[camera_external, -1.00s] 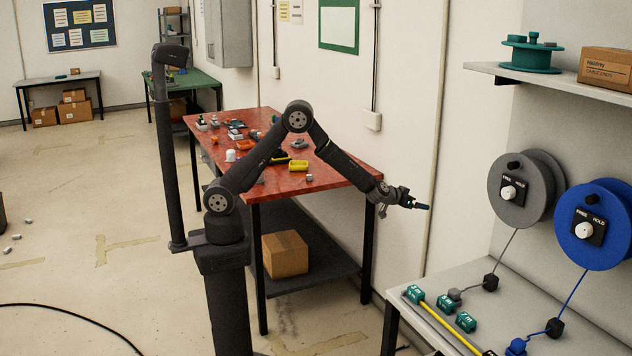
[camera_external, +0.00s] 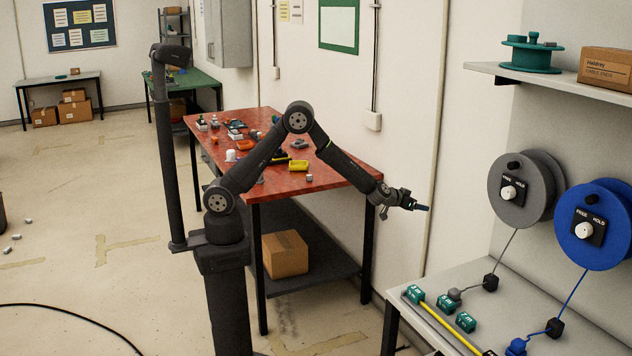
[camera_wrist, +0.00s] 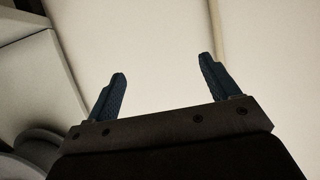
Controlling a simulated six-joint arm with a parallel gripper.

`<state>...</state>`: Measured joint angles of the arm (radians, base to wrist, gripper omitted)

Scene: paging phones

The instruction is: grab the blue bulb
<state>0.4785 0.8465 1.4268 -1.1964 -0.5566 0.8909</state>
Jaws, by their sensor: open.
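My gripper (camera_external: 422,207) is open and empty, in the air to the right of the red table and above and left of the pale bench. In the wrist view its two blue fingers stand apart (camera_wrist: 162,66) with only pale wall between them. A small rounded blue piece (camera_external: 517,346) sits on the pale bench at the end of a blue cable, below and to the right of my gripper. It may be the blue bulb, but it is too small to tell. It does not show in the wrist view.
The blue cable runs past a black block (camera_external: 554,327) up to a blue reel (camera_external: 606,248). A grey reel (camera_external: 513,210) hangs to its left. Several green blocks and a yellow strip (camera_external: 440,324) lie on the pale bench (camera_external: 452,276). A shelf (camera_external: 540,75) juts out above.

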